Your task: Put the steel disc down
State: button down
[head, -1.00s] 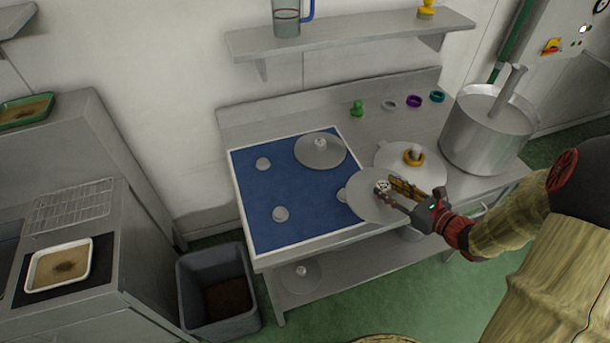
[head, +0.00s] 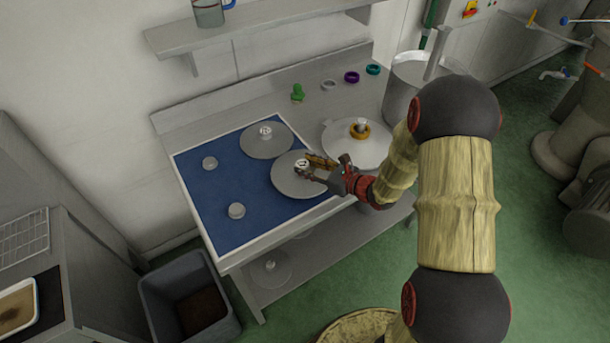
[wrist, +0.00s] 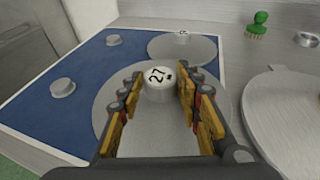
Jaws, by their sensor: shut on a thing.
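The steel disc (head: 290,186) is flat and round, with a central knob (wrist: 159,82) marked 27 on top. It is over the right part of the blue mat (head: 215,235), roughly level. I cannot tell whether it touches the mat or hangs just above it. My gripper (head: 313,167) is shut on the knob; in the wrist view the yellow-padded fingers (wrist: 160,105) stand on both sides of it. A second steel disc (head: 264,145) lies at the mat's back right. Two bare grey pegs, one back (head: 210,163) and one front (head: 236,211), stand on the mat's left side.
A round steel lid (head: 345,150) with a yellow ring (head: 360,131) lies right of the mat. A green brush (head: 298,93) and coloured rings stand behind. A large pot (head: 400,95) is at the back right. Another disc (head: 262,279) lies on the lower shelf. A grey bin (head: 155,290) stands below left.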

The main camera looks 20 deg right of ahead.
jog(key=shift+w+a+f, duration=0.15)
jog(key=shift+w+f, duration=0.15)
jog(key=f, duration=0.1)
jog(key=f+b, duration=0.1)
jog(key=f, duration=0.1)
jog(key=shift+w+a+f+b, duration=0.1)
jog(key=shift+w+f+b, duration=0.1)
jog(key=shift+f+b, duration=0.1)
jog(key=shift+r, duration=0.1)
jog(key=c, duration=1.7)
grip_release()
jog(key=shift+f, duration=0.2)
jog(key=o, duration=0.5)
jog(key=shift+s, duration=0.1)
jog(key=shift+c, duration=0.2)
